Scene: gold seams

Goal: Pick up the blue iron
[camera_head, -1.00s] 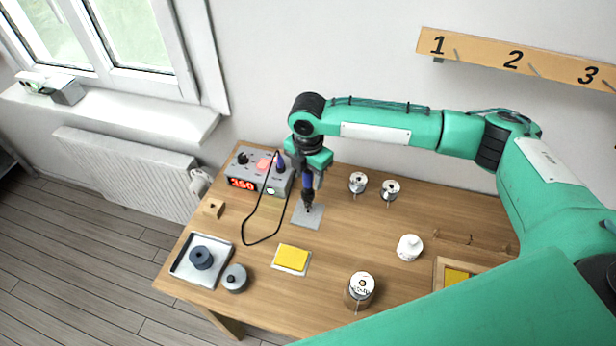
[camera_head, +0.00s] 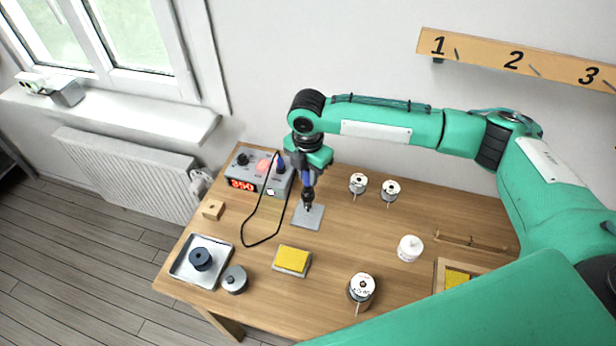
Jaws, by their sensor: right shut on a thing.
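The blue iron (camera_head: 306,178) has a blue handle and a dark lower end. It stands upright above the grey plate (camera_head: 313,219) on the table, in front of the station box. My right gripper (camera_head: 307,170) points down and is shut on the iron near its upper part. I cannot tell whether the iron's tip touches the plate. A black cable loops on the table to the left of the iron. The grey station box (camera_head: 247,172) shows a red 350 display. My left gripper is not in view.
On the wooden table (camera_head: 340,240) are two spools (camera_head: 390,189) at the back, a yellow sponge (camera_head: 293,260), a metal tray (camera_head: 183,265) with a dark round piece, a grey round pot (camera_head: 234,280), a white jar (camera_head: 410,248) and a front spool (camera_head: 361,289). A numbered rail (camera_head: 520,56) is on the wall.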

